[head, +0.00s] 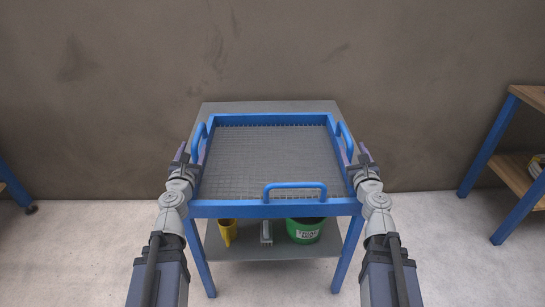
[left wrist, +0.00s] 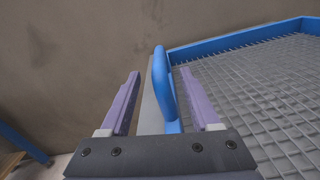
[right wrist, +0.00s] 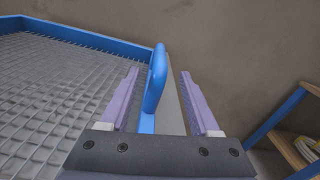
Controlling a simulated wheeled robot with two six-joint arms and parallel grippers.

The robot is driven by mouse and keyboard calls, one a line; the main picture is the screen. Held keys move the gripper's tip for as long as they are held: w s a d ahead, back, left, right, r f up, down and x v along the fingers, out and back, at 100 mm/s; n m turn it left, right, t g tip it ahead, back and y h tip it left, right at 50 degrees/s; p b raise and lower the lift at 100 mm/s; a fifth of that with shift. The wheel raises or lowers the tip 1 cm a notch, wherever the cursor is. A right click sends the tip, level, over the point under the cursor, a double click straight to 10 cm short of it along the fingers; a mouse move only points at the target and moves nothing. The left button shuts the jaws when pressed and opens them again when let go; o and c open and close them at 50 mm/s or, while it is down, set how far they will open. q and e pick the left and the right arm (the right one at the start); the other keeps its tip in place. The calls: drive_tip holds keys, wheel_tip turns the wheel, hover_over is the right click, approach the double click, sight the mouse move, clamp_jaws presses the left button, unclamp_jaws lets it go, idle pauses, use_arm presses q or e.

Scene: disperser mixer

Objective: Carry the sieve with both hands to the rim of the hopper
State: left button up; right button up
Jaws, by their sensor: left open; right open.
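The sieve (head: 270,160), a blue square frame with grey wire mesh, lies flat on a grey-topped table. It has a left handle (head: 199,142), a right handle (head: 345,141) and a front handle (head: 294,187), all blue. My left gripper (head: 188,152) is open at the left handle; in the left wrist view the handle (left wrist: 164,88) stands between its purple fingers. My right gripper (head: 358,154) is open at the right handle; in the right wrist view that handle (right wrist: 154,85) stands between its fingers. I see no hopper in any view.
The table (head: 270,106) stands close to a brown wall. Its lower shelf (head: 266,248) holds a yellow scoop (head: 228,231), a grey brush-like object (head: 266,232) and a green bucket (head: 304,231). A wooden shelf unit with blue legs (head: 492,150) stands at the right.

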sight(197, 137)
use_arm(q)
drive_tip(key=w, duration=0.6)
drive_tip(key=shift+w+a, duration=0.1)
drive_tip(key=shift+w, duration=0.3)
use_arm(e)
drive_tip(key=w, duration=0.7)
drive_tip(key=shift+a, duration=0.1)
use_arm(q)
drive_tip(key=shift+c, duration=0.3)
use_arm(e)
drive_tip(key=shift+s, duration=0.1)
drive_tip(key=shift+c, duration=0.4)
use_arm(q)
drive_tip(key=c, duration=0.9)
use_arm(e)
drive_tip(key=c, duration=0.9)
use_arm(q)
clamp_jaws()
use_arm(e)
clamp_jaws()
